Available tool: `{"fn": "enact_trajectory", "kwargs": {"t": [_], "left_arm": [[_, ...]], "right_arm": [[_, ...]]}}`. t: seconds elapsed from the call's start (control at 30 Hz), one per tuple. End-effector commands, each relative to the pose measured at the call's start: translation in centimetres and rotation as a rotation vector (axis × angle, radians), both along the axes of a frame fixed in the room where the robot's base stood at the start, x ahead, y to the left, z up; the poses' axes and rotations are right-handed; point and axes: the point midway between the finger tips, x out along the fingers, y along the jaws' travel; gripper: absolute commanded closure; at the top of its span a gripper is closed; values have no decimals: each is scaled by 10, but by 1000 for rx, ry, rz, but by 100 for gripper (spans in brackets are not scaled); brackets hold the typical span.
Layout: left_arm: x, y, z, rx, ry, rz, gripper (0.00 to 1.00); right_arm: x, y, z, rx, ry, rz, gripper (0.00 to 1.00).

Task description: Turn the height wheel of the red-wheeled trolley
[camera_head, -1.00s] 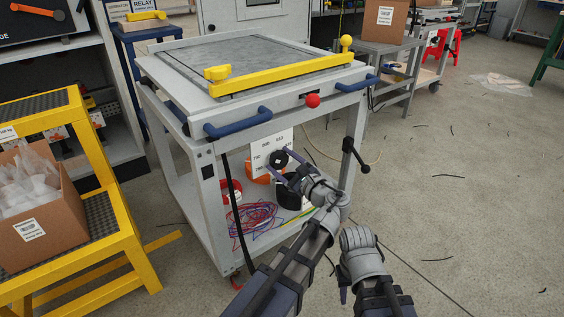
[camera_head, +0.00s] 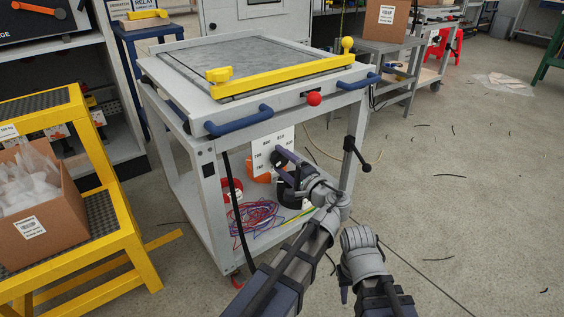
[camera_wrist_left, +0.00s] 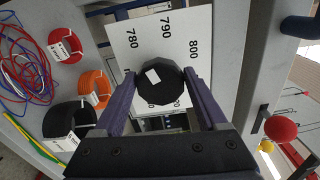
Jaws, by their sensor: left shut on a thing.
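The trolley (camera_head: 207,165) is a light grey frame with red castors (camera_head: 237,281). Its height wheel is a black knob (camera_wrist_left: 158,82) with a small white label, in front of a white scale plate (camera_wrist_left: 122,42) marked 780, 790 and 800. The plate also shows in the head view (camera_head: 260,157), where my gripper hides the wheel. My left gripper (camera_head: 281,156) reaches in under the trolley's top. In the left wrist view its two fingers are shut on the wheel from both sides. My right arm's wrist (camera_head: 362,252) is at the lower middle; its jaws cannot be made out.
A red ball knob (camera_head: 314,99), blue handles (camera_head: 238,122) and a black lever (camera_head: 357,154) stick out from the trolley. Cable coils and loose wires (camera_head: 255,218) lie on its lower shelf. A yellow step stand (camera_head: 125,235) is at left. The floor at right is mostly clear.

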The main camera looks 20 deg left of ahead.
Motion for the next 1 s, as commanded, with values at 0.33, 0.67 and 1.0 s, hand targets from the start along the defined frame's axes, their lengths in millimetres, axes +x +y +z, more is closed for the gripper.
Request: {"fn": "enact_trajectory", "kwargs": {"t": [0.33,0.67,1.0], "left_arm": [[-1,0,-2,-103,-129,1,81],[-1,0,-2,-130,-162,1,81],[-1,0,-2,-131,-163,2,24]], "right_arm": [[0,0,-1,0,0,0,63],[0,0,-1,0,0,0,63],[0,0,-1,0,0,0,63]]}}
